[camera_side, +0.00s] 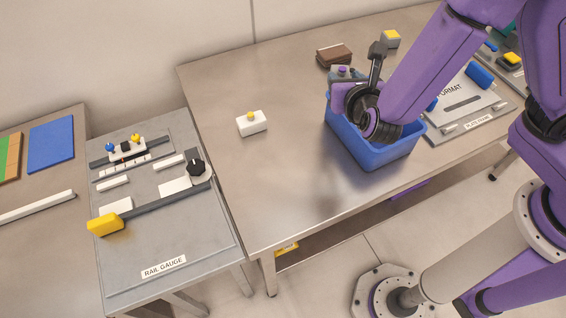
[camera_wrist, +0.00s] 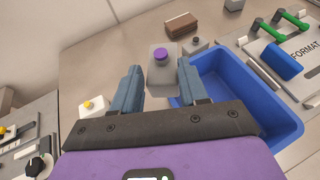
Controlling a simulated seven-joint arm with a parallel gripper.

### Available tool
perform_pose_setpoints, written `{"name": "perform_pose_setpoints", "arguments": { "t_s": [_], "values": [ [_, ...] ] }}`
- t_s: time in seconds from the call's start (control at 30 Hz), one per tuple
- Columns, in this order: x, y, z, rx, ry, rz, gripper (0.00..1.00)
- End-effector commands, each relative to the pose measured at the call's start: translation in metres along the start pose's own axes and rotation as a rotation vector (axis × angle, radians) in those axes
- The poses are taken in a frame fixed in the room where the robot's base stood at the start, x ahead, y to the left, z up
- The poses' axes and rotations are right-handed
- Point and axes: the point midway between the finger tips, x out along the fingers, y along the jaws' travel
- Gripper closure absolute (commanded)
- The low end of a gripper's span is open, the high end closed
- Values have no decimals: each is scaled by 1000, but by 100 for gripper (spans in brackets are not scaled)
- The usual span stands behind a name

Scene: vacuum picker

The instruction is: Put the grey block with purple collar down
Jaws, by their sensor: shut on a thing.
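The grey block with purple collar (camera_wrist: 161,76) stands between the two fingers of my gripper (camera_wrist: 159,68) in the wrist view, its purple top facing the camera. The fingers are shut on its sides. In the side view the block (camera_side: 342,73) shows just behind the far left rim of the blue bin, partly hidden. My fingers are hidden there by the bin and my arm. The block looks upright and outside the bin. I cannot tell whether its base touches the table.
The blue bin (camera_wrist: 258,107) is close on the right; it also shows in the side view (camera_side: 372,152). A brown block (camera_side: 334,55) lies beyond. A white block with a yellow knob (camera_side: 252,122) stands left on the table (camera_side: 270,185), with free room around it. The format plate (camera_side: 470,97) is right.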

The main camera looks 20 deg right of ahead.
Motion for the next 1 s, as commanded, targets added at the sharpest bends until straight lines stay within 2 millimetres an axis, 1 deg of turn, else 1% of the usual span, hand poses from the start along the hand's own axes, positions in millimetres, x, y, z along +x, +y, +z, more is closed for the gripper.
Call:
{"name": "perform_pose_setpoints", "arguments": {
  "t_s": [0.23, 0.4, 0.8, 1.0],
  "values": [
    [-35, 4, -13, -94, 0, 225, 90],
    [-61, 3, -24, -157, -2, 373, 90],
    [-125, -12, -55, -290, -2, 693, 90],
    [-142, -20, -64, -324, -3, 778, 90]
  ]
}}
